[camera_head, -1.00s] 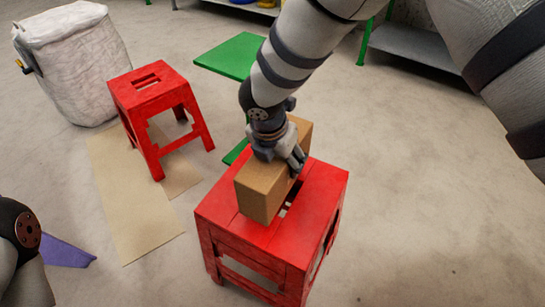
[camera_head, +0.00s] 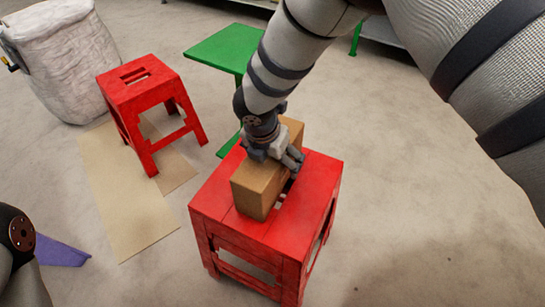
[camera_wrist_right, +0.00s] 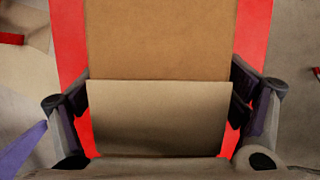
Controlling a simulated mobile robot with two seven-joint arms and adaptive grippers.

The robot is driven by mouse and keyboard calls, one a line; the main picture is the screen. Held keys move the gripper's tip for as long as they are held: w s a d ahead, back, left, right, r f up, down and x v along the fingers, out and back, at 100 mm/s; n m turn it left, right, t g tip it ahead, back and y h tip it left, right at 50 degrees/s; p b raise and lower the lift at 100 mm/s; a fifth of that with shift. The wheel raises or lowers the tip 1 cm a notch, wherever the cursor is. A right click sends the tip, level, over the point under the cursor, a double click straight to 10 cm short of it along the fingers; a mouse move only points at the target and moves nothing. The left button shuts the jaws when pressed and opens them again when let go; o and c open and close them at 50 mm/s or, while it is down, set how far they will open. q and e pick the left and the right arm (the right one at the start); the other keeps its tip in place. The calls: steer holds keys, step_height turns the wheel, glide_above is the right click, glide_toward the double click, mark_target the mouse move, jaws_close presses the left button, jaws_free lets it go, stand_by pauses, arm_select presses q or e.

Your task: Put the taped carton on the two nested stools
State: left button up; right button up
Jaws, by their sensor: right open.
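The brown carton (camera_head: 255,194) rests on top of the near red stool (camera_head: 318,185). It also fills the middle of the right wrist view (camera_wrist_right: 158,40), with red stool top on both sides. I cannot make out the tape on it, nor clearly tell whether a second stool is nested in the near one. My right gripper (camera_head: 279,158) is open at the carton's top, with one finger on each side of it; finger contact is unclear. A second red stool (camera_head: 140,92) stands apart, behind left. My left gripper is out of view; only part of that arm shows at lower left.
A green table (camera_head: 225,50) stands behind the carton. A white sack (camera_head: 62,65) is at the back left. A flat tan sheet (camera_head: 128,215) lies on the floor, and a purple piece (camera_head: 60,252) is at lower left. The floor at right is clear.

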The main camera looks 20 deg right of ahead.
steer(key=shift+r, duration=0.15)
steer(key=p+v, duration=0.2)
steer(key=v, duration=0.9)
steer(key=shift+r, duration=0.1)
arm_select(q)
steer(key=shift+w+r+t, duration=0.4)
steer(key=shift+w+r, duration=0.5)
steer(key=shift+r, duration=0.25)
arm_select(e)
steer(key=shift+s+a+r, duration=0.1)
steer(key=shift+s+r, duration=0.05)
steer(key=shift+r, duration=0.2)
